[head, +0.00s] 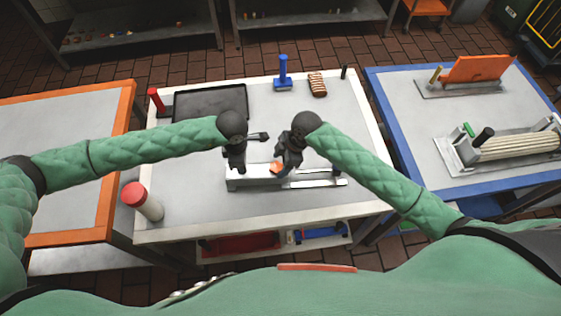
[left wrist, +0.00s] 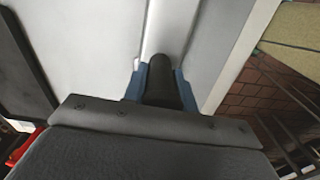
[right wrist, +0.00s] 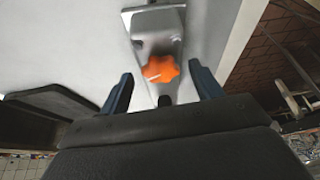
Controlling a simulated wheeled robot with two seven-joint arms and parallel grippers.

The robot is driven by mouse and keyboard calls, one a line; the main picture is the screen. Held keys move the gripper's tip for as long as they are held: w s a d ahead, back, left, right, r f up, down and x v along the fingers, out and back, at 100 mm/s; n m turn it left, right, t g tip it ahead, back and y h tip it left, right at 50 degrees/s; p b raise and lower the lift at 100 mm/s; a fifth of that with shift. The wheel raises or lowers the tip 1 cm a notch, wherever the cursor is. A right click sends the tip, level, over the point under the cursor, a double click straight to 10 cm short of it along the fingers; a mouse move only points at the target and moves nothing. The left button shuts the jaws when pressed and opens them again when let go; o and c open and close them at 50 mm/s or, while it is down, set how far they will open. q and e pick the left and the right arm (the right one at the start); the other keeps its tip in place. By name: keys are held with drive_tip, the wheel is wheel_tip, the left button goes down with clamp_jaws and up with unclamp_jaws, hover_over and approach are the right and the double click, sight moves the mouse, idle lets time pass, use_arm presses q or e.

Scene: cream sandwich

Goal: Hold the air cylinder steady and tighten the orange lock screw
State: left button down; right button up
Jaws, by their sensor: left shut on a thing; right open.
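The orange lock screw (head: 276,168) sits on a grey metal fixture (head: 250,184) at the middle of the white table. In the right wrist view the lobed orange screw (right wrist: 160,69) lies just beyond my right gripper (right wrist: 162,90). Its two blue fingers are apart, one to each side below the screw, with nothing between them. In the left wrist view my left gripper (left wrist: 158,90) is shut on a dark cylinder (left wrist: 162,82), likely the air cylinder. In the head view my left gripper (head: 237,166) is at the fixture's left end and hides what it holds.
A dark tray (head: 210,88), a red-topped cylinder (head: 135,195), a blue-handled tool (head: 283,75) and a brown ribbed block (head: 317,84) stand on the table (head: 190,215). A blue-edged table (head: 450,115) is at right, an orange-edged one (head: 50,150) at left.

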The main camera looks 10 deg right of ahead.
drive_tip(key=shift+f, duration=0.15)
drive_tip(key=shift+c, duration=0.4)
drive_tip(key=c, duration=0.9)
drive_tip(key=shift+s+m+t, duration=0.2)
drive_tip(key=shift+m+t, duration=0.7)
drive_tip(key=shift+m, duration=1.4)
drive_tip(key=o, duration=1)
